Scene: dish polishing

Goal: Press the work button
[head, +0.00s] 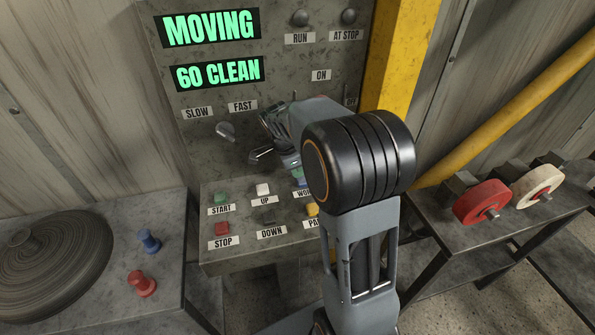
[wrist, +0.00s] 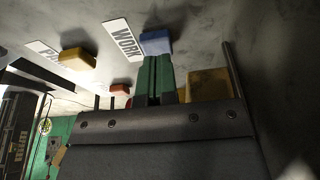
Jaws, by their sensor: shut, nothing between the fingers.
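The work button is a blue block (wrist: 156,43) beside its WORK label (wrist: 123,40) in the wrist view. My gripper (wrist: 152,60) is shut and empty, and its green fingertips point at the blue button. The tips overlap its lower edge in the picture; I cannot tell whether they touch it. In the head view my arm and gripper cover most of the work button, and only part of its label (head: 302,193) shows.
The panel (head: 225,250) also holds green START (head: 221,198), red STOP (head: 222,229), white UP (head: 263,189), dark DOWN (head: 266,215) and yellow (head: 312,209) buttons. Its screens read MOVING (head: 210,27) and 60 CLEAN (head: 219,74). A yellow post (head: 400,60) stands at the right.

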